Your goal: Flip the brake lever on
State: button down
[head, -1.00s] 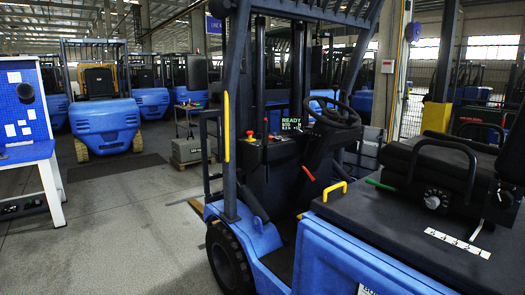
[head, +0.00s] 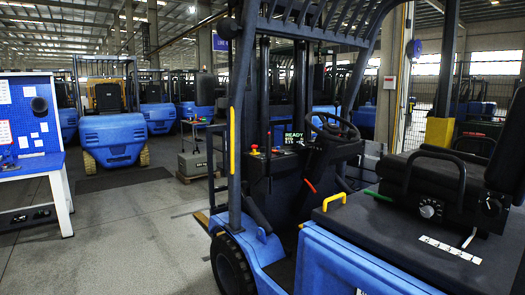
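A blue forklift fills the middle and right of the head view, with its dark dashboard and steering wheel (head: 335,127) in the open cab. A red-orange lever (head: 310,186) sticks out low beside the dashboard, tilted. A green lever (head: 379,195) lies low over the near edge by the seat. A yellow handle (head: 334,201) stands on the blue body's corner. No label shows which of these is the brake lever, and I cannot tell its on or off position. My gripper is not in view.
The dark seat (head: 433,180) and black engine cover stand close at right. A dark post with a yellow grip (head: 232,140) rises at the cab's left. A blue workbench (head: 30,165) stands at far left. Grey floor (head: 130,235) is open between the bench and the forklift.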

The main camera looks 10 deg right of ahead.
aim_at(268, 137)
jog(key=k, duration=1.1)
jog(key=z, duration=0.1)
jog(key=i, duration=1.55)
jog(key=u, duration=0.55)
jog(key=i, duration=0.55)
jog(key=u, duration=0.85)
jog(key=i, duration=0.55)
jog(key=u, duration=0.3)
